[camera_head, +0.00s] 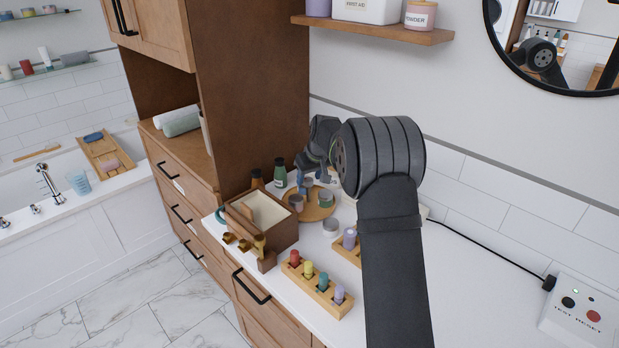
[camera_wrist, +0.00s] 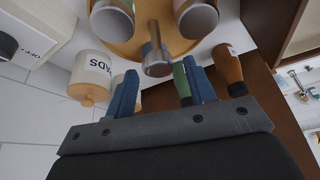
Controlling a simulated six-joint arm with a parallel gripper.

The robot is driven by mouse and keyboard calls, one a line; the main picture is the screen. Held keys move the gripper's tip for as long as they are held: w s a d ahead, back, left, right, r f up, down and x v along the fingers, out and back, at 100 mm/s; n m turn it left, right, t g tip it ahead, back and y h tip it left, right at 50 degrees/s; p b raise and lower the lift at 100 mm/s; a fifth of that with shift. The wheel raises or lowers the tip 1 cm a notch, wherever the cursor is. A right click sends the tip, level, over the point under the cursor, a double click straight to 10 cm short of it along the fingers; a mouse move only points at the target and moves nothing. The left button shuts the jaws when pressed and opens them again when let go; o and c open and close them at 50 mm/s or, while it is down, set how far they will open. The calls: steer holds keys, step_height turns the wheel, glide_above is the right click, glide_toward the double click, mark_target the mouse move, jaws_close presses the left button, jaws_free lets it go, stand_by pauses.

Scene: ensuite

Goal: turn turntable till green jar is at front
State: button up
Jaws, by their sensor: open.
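The turntable (camera_head: 318,213) is a round wooden disc on the counter, beside the open-top wooden box. A jar with a green band (camera_head: 326,199) stands on its right side, and a greyish jar (camera_head: 296,202) on its left side. In the wrist view the turntable (camera_wrist: 145,45) fills the top, with two jars (camera_wrist: 112,20) and (camera_wrist: 197,18) whose band colours I cannot tell. My gripper (camera_head: 308,182) is open over the far part of the disc. In the wrist view its blue fingers (camera_wrist: 160,68) stand either side of a metal-topped post (camera_wrist: 156,58); contact is unclear. My arm hides part of the scene.
A green bottle (camera_head: 280,172) and a brown bottle (camera_wrist: 228,68) stand close behind. A wooden rack of coloured pegs (camera_head: 318,285) lies nearer. The wooden box (camera_head: 284,232) borders the left; counter at right is clearer.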

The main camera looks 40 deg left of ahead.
steer(key=shift+a+f, duration=0.15)
steer(key=shift+f, duration=0.2)
jaws_close()
